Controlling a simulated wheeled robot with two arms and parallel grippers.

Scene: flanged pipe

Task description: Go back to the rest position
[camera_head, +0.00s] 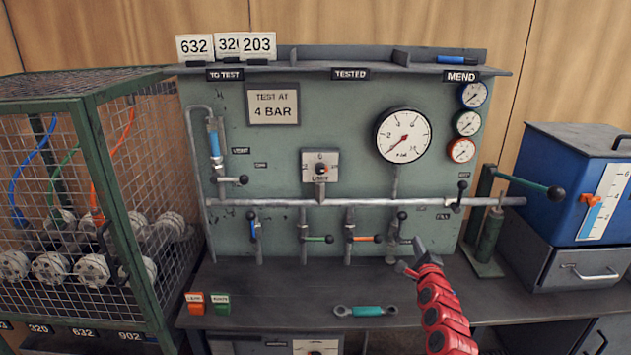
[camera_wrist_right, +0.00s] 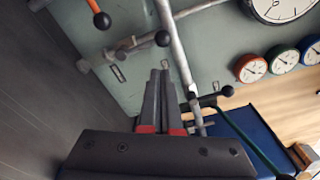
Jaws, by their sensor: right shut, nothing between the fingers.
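My right arm, red with dark joints, comes in from the lower right in the head view. Its gripper (camera_head: 412,264) is in front of the lower right part of the green test panel (camera_head: 285,165), near the valve handles. In the right wrist view the two dark fingers (camera_wrist_right: 162,85) lie close together, shut, with nothing held between them. Grey pipes and black-knobbed levers are beyond the fingertips; I cannot tell how near they are. My left gripper does not show in either view.
A wire cage (camera_head: 90,200) with several flanged parts stands at the left. A hand pump (camera_head: 490,235) and a blue tank (camera_head: 575,180) stand at the right. A large gauge (camera_head: 403,136) is on the panel.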

